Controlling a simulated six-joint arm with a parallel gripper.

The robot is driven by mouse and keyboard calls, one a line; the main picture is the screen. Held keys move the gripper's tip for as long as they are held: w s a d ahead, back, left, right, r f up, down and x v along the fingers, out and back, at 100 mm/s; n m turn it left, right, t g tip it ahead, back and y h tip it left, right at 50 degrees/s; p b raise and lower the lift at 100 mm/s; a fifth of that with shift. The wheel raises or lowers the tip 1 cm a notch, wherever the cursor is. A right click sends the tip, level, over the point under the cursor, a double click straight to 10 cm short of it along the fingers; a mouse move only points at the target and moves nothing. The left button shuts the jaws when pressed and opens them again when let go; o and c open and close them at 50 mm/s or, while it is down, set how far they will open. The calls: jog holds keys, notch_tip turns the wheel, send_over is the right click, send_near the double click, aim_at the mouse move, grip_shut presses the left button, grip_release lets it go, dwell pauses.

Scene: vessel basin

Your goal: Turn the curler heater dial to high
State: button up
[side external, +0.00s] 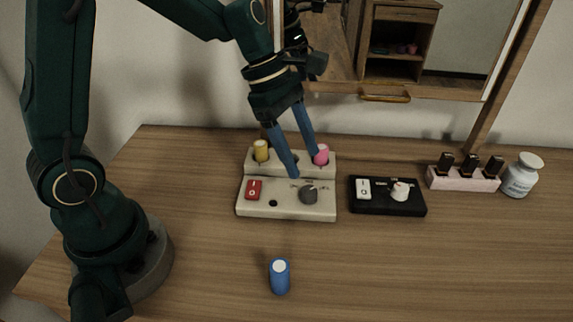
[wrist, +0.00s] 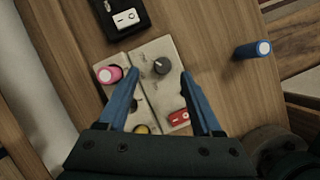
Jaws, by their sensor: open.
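The cream curler heater (side external: 285,211) sits on the table, with a red rocker switch (side external: 254,190) and a dark grey dial (side external: 308,195) on its front panel. The dial's setting is too small to read. A yellow curler (side external: 261,151) and a pink curler (side external: 321,155) stand in its raised back part. My gripper (side external: 306,166) is open and empty above the heater, fingers pointing down. In the wrist view the dial (wrist: 161,66) shows between the fingertips (wrist: 161,76), apart from both. The pink curler (wrist: 109,75) shows left of the fingers.
A black box (side external: 387,208) with a white switch and a white knob stands right of the heater. A blue curler (side external: 280,278) stands in front. A pink holder (side external: 463,181) with dark bottles and a white jar (side external: 521,176) are farther right. The front table is mostly clear.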

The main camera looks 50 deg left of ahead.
jog(key=s+r+m+t+y, duration=0.2)
jog(key=s+r+m+t, duration=0.1)
jog(key=s+r+m, duration=0.45)
jog(key=s+a+m+y, duration=0.1)
jog(key=s+m, duration=0.2)
jog(key=m, duration=0.4)
jog(key=s+a+f+m+y, duration=0.1)
jog(key=s+a+m, duration=0.1)
jog(key=s+m, duration=0.2)
jog(key=m, duration=0.2)
jog(key=shift+a+f+m+t, duration=0.15)
jog(key=shift+m+t, duration=0.15)
jog(key=shift+m, duration=0.05)
